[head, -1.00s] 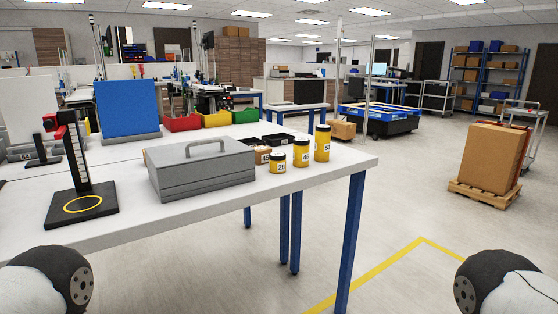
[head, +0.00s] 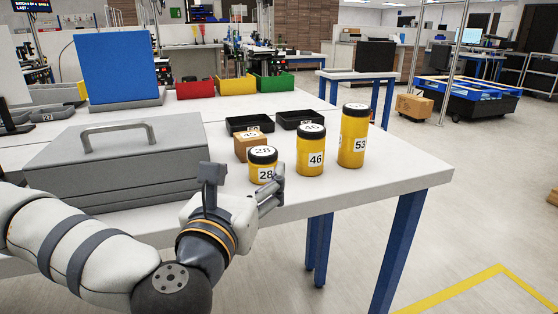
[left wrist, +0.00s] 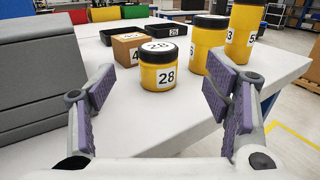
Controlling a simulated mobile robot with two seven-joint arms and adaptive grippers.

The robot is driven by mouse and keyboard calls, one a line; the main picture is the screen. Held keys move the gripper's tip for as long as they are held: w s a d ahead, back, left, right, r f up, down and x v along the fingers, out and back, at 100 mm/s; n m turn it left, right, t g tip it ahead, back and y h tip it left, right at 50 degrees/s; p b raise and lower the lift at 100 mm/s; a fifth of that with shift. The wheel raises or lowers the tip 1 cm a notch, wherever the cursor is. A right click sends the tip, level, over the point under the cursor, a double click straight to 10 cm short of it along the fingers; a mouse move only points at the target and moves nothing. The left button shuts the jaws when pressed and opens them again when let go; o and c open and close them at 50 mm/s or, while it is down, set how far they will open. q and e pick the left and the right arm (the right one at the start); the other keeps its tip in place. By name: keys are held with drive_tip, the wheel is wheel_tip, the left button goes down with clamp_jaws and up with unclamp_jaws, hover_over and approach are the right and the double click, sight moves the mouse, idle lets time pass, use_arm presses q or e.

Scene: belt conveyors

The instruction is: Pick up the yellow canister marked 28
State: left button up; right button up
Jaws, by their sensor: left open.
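The yellow canister marked 28 (head: 262,171) has a black lid and stands upright near the front edge of the white table. It is the shortest of three yellow canisters. In the left wrist view the canister (left wrist: 159,72) stands ahead of the gap between my fingers, untouched. My left gripper (head: 243,182) is just in front of it in the head view, partly overlapping its lower part. In the left wrist view the left gripper (left wrist: 160,105) is open and empty, its purple pads apart. My right gripper is not in view.
Canisters marked 46 (head: 311,155) and 53 (head: 353,140) stand close on the right. A small cardboard box (head: 250,148) is right behind canister 28. A grey toolbox (head: 115,160) stands to the left. Two black trays (head: 249,123) lie behind. The table's front right corner is clear.

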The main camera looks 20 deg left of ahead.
sight(259, 162)
use_arm(q)
drive_tip(key=w, duration=0.6)
drive_tip(key=w+f, duration=0.1)
drive_tip(key=w, duration=0.3)
drive_tip(key=shift+a, duration=0.4)
drive_tip(key=c, duration=1.3)
